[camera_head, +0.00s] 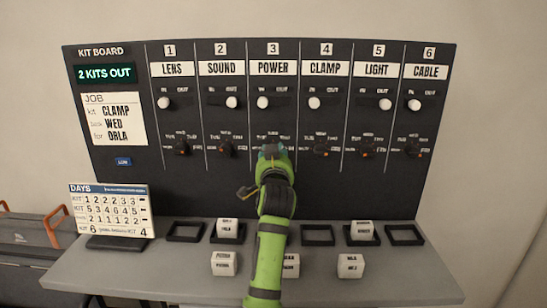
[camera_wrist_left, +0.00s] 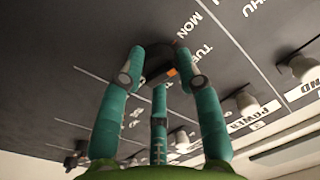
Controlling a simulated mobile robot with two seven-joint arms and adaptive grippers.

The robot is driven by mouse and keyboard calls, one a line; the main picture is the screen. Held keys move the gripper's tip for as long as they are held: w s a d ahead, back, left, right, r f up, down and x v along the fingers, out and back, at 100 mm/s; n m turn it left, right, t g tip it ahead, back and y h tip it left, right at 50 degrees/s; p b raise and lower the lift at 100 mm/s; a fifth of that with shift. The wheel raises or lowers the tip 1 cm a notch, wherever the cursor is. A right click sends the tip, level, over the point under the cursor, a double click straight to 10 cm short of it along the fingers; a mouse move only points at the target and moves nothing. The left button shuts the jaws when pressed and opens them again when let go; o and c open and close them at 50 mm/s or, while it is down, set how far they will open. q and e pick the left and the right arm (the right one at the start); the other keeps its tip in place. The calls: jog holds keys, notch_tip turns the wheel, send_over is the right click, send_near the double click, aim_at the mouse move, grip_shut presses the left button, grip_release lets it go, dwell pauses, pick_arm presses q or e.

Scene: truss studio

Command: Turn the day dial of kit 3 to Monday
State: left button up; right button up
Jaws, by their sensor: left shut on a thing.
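The kit board (camera_head: 120,180) stands upright with several numbered columns. Kit 3's POWER label (camera_head: 273,69) is in the middle, with its white knob (camera_head: 262,102) on the IN side. Kit 3's day dial is mostly hidden in the head view behind my left gripper (camera_head: 273,150). In the left wrist view the black dial (camera_wrist_left: 158,76) with an orange mark sits between the teal fingers of my left gripper (camera_wrist_left: 162,72), which are shut on it. MON (camera_wrist_left: 190,22) and TUE lettering show near it. The orange mark appears on the TUE side; its exact setting is unclear. My right gripper is not in view.
Neighbouring dials of kit 2 (camera_head: 227,148) and kit 4 (camera_head: 321,149) flank my gripper. Below, the grey shelf (camera_head: 390,282) holds several black trays and white blocks. A DAYS card (camera_head: 112,210) stands at left.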

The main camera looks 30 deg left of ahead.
pick_arm(q)
jog(key=shift+f+n, duration=0.15)
jog(key=shift+n, duration=1.05)
jog(key=shift+f, duration=0.1)
jog(key=o, duration=1.1)
jog(key=v, duration=0.7)
jog(key=shift+s+d, duration=0.15)
